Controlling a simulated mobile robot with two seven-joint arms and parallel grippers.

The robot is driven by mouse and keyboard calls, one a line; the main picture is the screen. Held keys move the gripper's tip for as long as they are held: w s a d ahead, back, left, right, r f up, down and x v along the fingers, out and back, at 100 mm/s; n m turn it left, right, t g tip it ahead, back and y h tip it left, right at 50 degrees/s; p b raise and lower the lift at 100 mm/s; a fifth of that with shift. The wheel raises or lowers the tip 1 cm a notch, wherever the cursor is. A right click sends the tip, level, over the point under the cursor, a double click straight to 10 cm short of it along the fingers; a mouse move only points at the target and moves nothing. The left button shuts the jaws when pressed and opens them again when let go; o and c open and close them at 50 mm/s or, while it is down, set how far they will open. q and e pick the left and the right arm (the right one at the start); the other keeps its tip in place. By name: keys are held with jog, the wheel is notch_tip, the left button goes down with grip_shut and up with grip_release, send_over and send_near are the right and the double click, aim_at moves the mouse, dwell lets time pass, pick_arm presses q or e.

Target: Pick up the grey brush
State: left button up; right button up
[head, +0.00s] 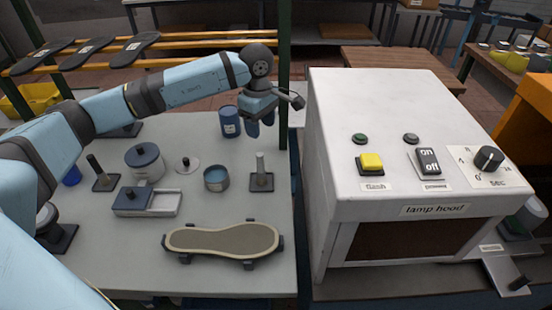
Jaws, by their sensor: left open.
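I cannot pick out a grey brush for certain in the head view. My left gripper (291,98) is open above the back right part of the pale table, and I see nothing held in it. It is near the green post and above dark blue containers (230,121), partly hiding some of them. A grey upright piece on a dark square base (261,172) stands nearer me, below and apart from the gripper. My right gripper is not in view.
The white lamp hood (385,110) stands close on the right. A green post (284,60) rises behind the table.

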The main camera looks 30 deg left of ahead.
aim_at(260, 154)
pick_arm(q)
jog(key=shift+s+a+f, duration=0.3)
jog(key=shift+s+f, duration=0.25)
notch_tip(260, 154, down, 5)
jog(key=shift+w+p, duration=0.15)
jog(key=shift+p, duration=0.3)
jog(key=shift+f, duration=1)
jog(key=f, duration=0.1)
jog(key=f+p, duration=0.1)
jog(key=f, duration=0.2)
jog(key=shift+w+f, duration=0.15)
jog(key=shift+w, duration=0.1)
grip_shut()
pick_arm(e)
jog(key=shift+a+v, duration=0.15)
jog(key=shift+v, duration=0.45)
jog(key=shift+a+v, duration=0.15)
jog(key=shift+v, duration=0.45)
